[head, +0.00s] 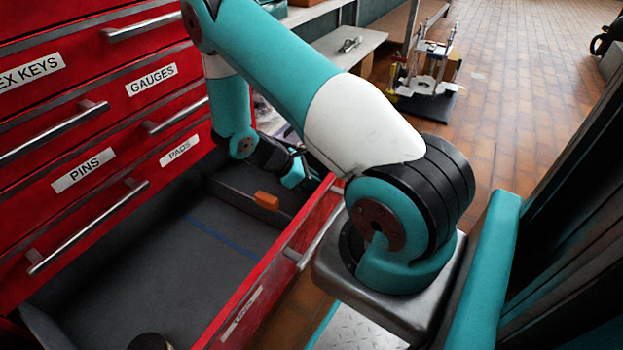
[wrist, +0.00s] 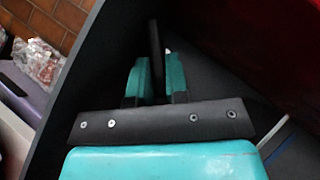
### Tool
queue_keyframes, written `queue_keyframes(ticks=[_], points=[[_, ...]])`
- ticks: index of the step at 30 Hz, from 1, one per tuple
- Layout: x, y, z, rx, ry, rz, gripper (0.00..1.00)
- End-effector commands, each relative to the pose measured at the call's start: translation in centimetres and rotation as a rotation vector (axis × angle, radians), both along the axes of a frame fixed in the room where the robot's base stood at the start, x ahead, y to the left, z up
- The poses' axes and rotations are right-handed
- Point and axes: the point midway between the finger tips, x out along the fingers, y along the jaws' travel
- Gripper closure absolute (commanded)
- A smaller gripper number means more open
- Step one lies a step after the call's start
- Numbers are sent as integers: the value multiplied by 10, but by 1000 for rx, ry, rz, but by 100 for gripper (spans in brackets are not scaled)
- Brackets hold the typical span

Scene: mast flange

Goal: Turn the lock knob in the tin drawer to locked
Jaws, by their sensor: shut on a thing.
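The open red drawer (head: 262,292) has a grey inside, and my gripper (head: 297,170) reaches down into its far right corner. In the wrist view, the two teal fingers of my gripper (wrist: 155,75) are closed on a dark, narrow bar, which appears to be the lock knob (wrist: 154,45). The bar stands between the fingers and extends past their tips. A small pale spot shows beside it. The knob's base and any lock marks cannot be made out. In the head view my gripper and wrist hide the knob.
An orange block (head: 266,201) sits in the drawer, left of my gripper. A dark round thing (head: 149,341) is at the near end. Closed red drawers with bar handles (head: 88,228) rise at left. The drawer walls are close around my gripper; its middle floor is clear.

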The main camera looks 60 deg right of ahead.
Motion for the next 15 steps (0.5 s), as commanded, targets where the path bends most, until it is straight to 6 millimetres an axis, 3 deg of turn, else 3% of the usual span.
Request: queue_keyframes(ticks=[4,11,12,15], points=[[1,-1,2,2,-1,-84,100],[1,-1,0,1,-1,-83,100],[1,-1,0,1,-1,-83,76],[1,-1,0,1,0,-83,74]])
